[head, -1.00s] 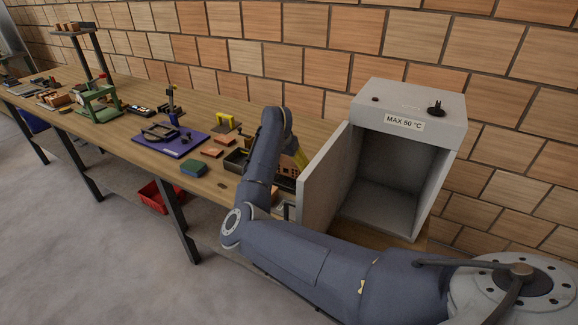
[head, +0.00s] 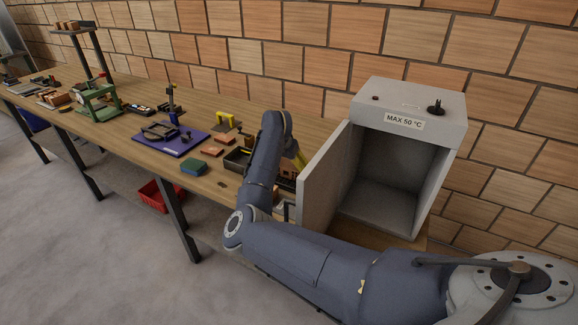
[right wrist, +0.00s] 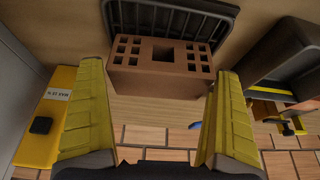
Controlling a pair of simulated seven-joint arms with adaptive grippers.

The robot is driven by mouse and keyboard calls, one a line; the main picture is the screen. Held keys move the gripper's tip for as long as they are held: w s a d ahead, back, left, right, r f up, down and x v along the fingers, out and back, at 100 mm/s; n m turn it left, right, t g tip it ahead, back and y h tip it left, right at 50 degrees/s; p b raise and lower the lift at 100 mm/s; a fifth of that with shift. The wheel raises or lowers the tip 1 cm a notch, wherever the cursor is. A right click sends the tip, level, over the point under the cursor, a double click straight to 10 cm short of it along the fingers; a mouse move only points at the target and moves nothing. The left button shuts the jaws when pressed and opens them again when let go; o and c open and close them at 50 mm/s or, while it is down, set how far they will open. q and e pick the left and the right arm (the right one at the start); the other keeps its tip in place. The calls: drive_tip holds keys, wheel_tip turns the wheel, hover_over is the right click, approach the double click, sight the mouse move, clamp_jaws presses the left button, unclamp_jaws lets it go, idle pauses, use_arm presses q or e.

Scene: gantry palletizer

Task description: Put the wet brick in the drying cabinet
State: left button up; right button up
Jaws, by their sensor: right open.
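The brick (right wrist: 160,62), reddish brown with square holes, is in the right wrist view against a dark wire rack (right wrist: 170,18). In the head view only a bit of it (head: 287,168) shows past my arm. My right gripper (right wrist: 160,78) is open, its yellow fingers apart on either side of the brick's near face; I cannot tell whether they touch it. The drying cabinet (head: 413,105), pale grey and marked MAX 50 °C, stands at the right of the bench. Its door (head: 325,180) is swung open to the left and its inside looks empty. My left gripper is not in view.
A yellow box (right wrist: 40,140) with a label and a dark tray (right wrist: 285,60) flank the brick in the right wrist view. A green block (head: 194,166) and a blue board (head: 170,140) lie further left on the bench. The open door stands between brick and cabinet.

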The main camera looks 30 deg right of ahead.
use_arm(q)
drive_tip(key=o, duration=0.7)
use_arm(e)
drive_tip(key=v, duration=1.7)
drive_tip(key=shift+r, duration=0.25)
drive_tip(key=shift+a, duration=0.1)
